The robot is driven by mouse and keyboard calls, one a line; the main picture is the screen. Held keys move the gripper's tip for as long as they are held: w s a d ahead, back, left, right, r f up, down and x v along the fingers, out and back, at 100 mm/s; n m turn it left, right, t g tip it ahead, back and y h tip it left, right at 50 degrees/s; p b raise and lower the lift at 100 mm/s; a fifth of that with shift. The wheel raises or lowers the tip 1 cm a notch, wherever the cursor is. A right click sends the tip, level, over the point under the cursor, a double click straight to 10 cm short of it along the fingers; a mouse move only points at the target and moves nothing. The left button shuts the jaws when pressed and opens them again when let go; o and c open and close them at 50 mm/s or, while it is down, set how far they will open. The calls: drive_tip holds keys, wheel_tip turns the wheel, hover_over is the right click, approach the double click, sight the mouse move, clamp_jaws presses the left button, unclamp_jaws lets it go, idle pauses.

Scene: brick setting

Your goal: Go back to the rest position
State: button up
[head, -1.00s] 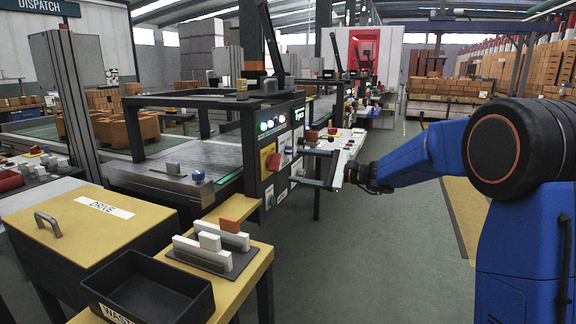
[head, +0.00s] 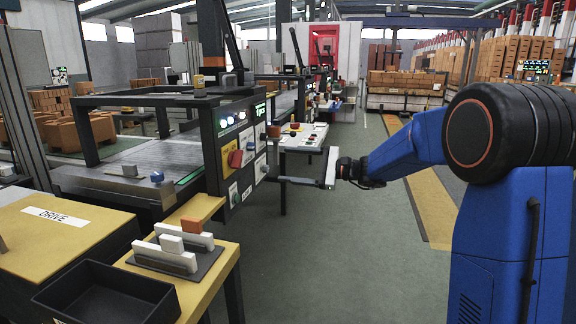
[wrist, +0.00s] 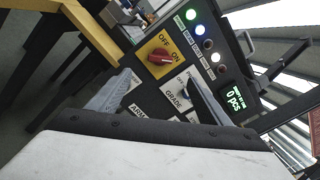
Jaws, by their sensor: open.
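My gripper (head: 288,167) is to the right of the machine's control panel (head: 242,150) in the head view, at the end of my blue arm. In the wrist view my gripper (wrist: 153,88) has its two fingers apart, with nothing seen between them. Beyond the fingers is the panel, with a red switch (wrist: 161,57) on a yellow OFF/ON plate, lit round lamps (wrist: 192,15) and a small display (wrist: 235,99) reading 0 pcs. I cannot tell whether the fingertips touch the panel.
A yellow bench end (head: 222,262) holds a black bin (head: 60,290) and a dark stand with white bars (head: 165,256). A yellow DRIVE cabinet (head: 75,245) is at left. Brick stacks (head: 405,83) stand at the back. Green floor (head: 335,255) is clear ahead.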

drive_tip(key=s+d+f+n+g+h, duration=0.1)
drive_tip(key=s+f+n+g+h, duration=0.2)
drive_tip(key=s, duration=1)
drive_tip(key=s+d+f+n+g+h, duration=0.1)
drive_tip(key=s+d+f+n+h, duration=0.2)
drive_tip(key=s, duration=1.1)
drive_tip(key=s+d+f+n+t+h, duration=0.1)
drive_tip(key=s+d+f+n+h, duration=0.2)
drive_tip(key=s+d, duration=0.5)
drive_tip(key=s+d+f+n+t+h, duration=0.1)
drive_tip(key=s+d+f+n+h, duration=0.3)
drive_tip(key=s, duration=0.7)
drive_tip(key=d+f+h, duration=0.2)
drive_tip(key=d+h, duration=0.2)
drive_tip(key=shift+s+f+t, duration=0.25)
drive_tip(key=shift+t, duration=0.05)
